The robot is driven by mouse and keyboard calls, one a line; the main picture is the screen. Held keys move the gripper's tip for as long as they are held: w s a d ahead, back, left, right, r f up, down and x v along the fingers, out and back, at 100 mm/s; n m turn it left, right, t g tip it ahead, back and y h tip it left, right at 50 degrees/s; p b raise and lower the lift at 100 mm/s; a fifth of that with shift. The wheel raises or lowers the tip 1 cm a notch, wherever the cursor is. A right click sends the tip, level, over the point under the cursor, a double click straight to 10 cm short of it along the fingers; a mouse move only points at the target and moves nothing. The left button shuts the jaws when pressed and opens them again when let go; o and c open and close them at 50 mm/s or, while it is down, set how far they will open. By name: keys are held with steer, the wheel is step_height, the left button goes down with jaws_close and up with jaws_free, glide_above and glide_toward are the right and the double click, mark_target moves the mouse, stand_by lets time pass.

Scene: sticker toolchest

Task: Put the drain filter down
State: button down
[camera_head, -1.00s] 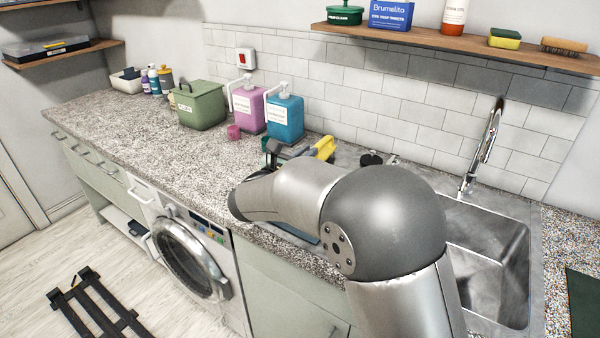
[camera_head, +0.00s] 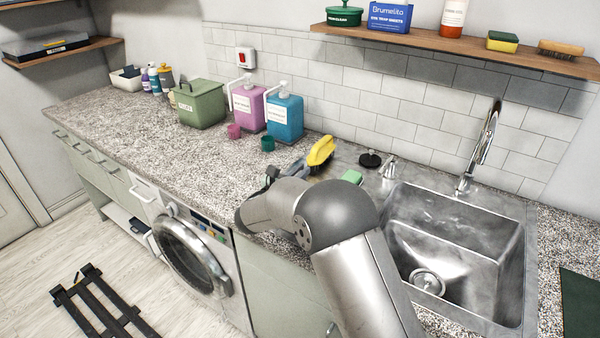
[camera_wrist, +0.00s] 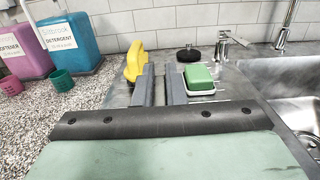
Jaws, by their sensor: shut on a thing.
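My gripper (camera_wrist: 160,74) reaches out over the counter left of the sink, its two grey fingers a small gap apart. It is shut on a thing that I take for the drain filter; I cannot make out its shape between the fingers. In the head view my gripper (camera_head: 296,165) is partly hidden behind my own arm. The steel sink (camera_head: 455,232) is at the right, with a round metal drain fitting (camera_head: 427,282) at its bottom. The worktop (camera_head: 150,135) stretches away to the left.
A yellow object (camera_head: 321,150) stands close beyond the left finger. A green sponge (camera_wrist: 198,76) on a white dish is right of the fingers. A black round item (camera_head: 370,159) and the tap (camera_head: 482,150) are behind. Cups and dispensers (camera_head: 284,118) stand left.

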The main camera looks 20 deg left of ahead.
steer(key=shift+f+b, duration=0.25)
steer(key=shift+b, duration=0.05)
steer(key=c, duration=1.5)
jaws_free()
steer(key=shift+r, duration=0.1)
steer(key=shift+r+p, duration=0.15)
steer(key=shift+p, duration=0.15)
steer(key=b+v, duration=0.2)
steer(key=v, duration=1)
steer(key=shift+b, duration=0.35)
